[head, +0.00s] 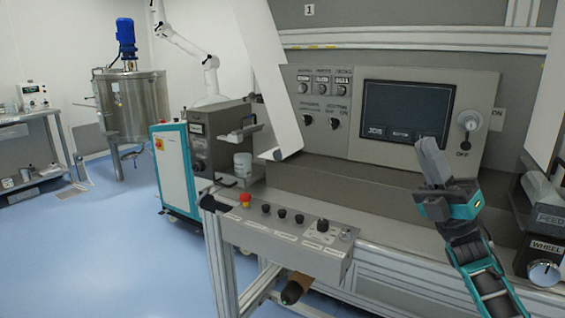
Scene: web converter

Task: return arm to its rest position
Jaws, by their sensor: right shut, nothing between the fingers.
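My right gripper (432,160) is in front of the grey control panel (338,137), just below the right part of its dark screen (405,112). Its fingers are together and point up, with nothing held. Whether the fingertips touch the panel or are apart from it, I cannot tell. My right arm reaches up from the lower right of the head view. My left gripper is not in view.
A rotary switch (468,122) marked ON and OFF sits right of the screen. A button console (285,229) with a red emergency button (245,198) juts out at the front. A white panel (272,75) slants down left of the controls. Blue floor (110,235) is open at left.

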